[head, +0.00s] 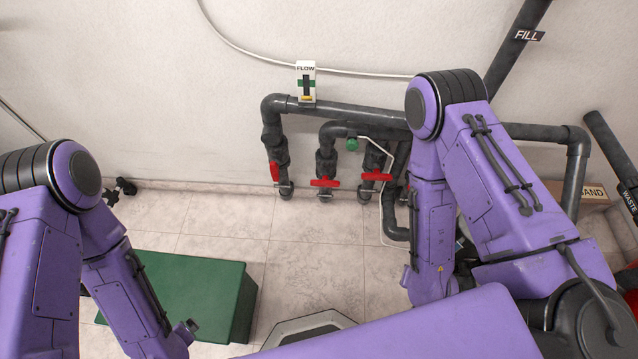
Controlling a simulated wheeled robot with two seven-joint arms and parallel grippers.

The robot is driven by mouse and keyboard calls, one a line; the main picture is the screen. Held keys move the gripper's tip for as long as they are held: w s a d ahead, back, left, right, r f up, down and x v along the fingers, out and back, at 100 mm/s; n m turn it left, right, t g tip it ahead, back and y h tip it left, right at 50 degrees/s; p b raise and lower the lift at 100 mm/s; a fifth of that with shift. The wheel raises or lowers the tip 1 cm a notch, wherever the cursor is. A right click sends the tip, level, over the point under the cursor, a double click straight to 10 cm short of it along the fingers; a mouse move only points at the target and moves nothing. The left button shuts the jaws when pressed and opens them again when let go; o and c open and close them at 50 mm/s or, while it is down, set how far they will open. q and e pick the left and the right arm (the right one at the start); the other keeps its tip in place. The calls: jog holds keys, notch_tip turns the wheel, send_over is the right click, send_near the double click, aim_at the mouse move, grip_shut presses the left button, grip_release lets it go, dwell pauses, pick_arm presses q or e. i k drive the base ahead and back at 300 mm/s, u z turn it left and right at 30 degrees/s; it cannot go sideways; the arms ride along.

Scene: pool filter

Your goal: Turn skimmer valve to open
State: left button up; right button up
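No label shows which one is the skimmer valve. My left arm comes down at the left, and its gripper is not in view. My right arm covers the pipes right of the valves, and its gripper is not in view either. Neither arm visibly touches a red handle.
A flow gauge (306,82) sits on the upper pipe. A green box (185,285) stands on the tiled floor (315,260) at the left. Pipes marked FILL (520,40) and WASTE (612,150) and a box marked SAND (594,196) are at the right.

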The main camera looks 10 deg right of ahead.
aim_at(325, 182)
jog(key=u, duration=2.15)
jog(key=k, duration=0.8)
jog(key=z, duration=1.65)
jog(key=i, duration=0.5)
jog(key=u, duration=0.05)
